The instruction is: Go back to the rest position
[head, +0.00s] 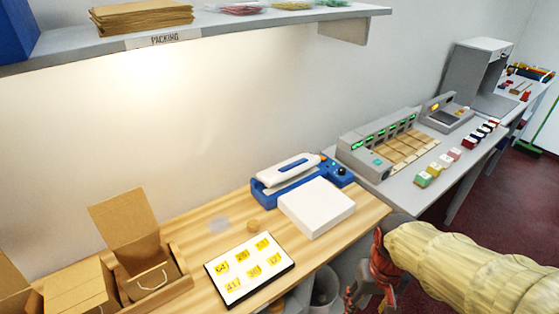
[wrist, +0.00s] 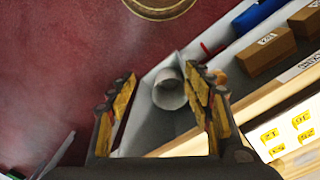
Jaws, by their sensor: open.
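My gripper (head: 368,294) hangs in front of the wooden table's front edge, at the lower right of the head view. In the wrist view my gripper (wrist: 165,92) is open, its two yellow-padded fingers wide apart with nothing held between them. Below and beyond the fingers a pale round bin (wrist: 169,90) shows, apart from them. The same bin (head: 325,290) stands under the table edge in the head view. My arm in its cream sleeve reaches in from the right.
The wooden table (head: 215,205) carries a card with yellow labels (head: 249,268), a white block (head: 316,207), a blue-and-white sealer (head: 288,174) and open cardboard boxes (head: 150,275). A grey counter with machines (head: 390,140) continues right. Dark red floor (head: 480,205) is clear there. A shelf (head: 230,22) hangs above.

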